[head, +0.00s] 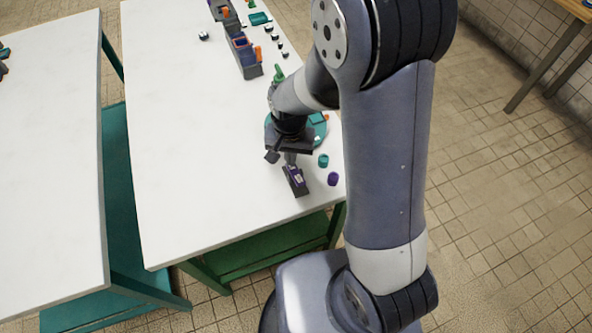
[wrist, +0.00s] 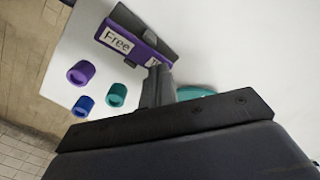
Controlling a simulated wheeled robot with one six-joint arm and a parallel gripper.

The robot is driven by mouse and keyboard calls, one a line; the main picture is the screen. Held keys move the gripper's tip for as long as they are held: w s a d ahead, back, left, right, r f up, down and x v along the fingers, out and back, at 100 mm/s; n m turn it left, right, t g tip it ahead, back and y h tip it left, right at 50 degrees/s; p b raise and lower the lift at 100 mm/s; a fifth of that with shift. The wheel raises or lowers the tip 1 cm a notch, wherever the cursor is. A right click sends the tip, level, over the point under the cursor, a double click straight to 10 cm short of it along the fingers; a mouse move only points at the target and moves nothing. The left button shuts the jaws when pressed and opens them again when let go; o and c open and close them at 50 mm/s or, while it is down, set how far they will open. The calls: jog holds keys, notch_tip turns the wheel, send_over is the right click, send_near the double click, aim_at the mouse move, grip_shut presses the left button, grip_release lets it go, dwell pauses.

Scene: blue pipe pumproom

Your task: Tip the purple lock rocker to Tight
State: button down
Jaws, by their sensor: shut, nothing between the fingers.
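The purple lock rocker (wrist: 141,45) sits in a dark housing on the white table. In the wrist view a "Free" label shows at its left end, and a second label at its right end is mostly hidden behind my fingers. In the head view the rocker unit (head: 295,180) stands near the table's front right corner. My gripper (wrist: 158,72) is shut and empty, with its fingertips at the right end of the rocker, over the partly hidden label. I cannot tell whether they touch it. In the head view my gripper (head: 290,158) is just above the unit.
A purple cap (head: 333,179) and a teal cap (head: 323,161) stand right of the unit; a blue cap (wrist: 84,104) shows in the wrist view. A teal round plate (head: 318,128) lies behind my gripper. Another device (head: 245,58) stands farther back. The table's left part is clear.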

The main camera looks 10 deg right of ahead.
notch_tip(320, 180, up, 8)
jog(key=p, duration=0.6)
jog(key=shift+r, duration=0.2)
jog(key=shift+f, duration=0.2)
notch_tip(320, 180, down, 8)
jog(key=b, duration=0.6)
jog(key=shift+f, duration=0.15)
jog(key=shift+s, duration=0.1)
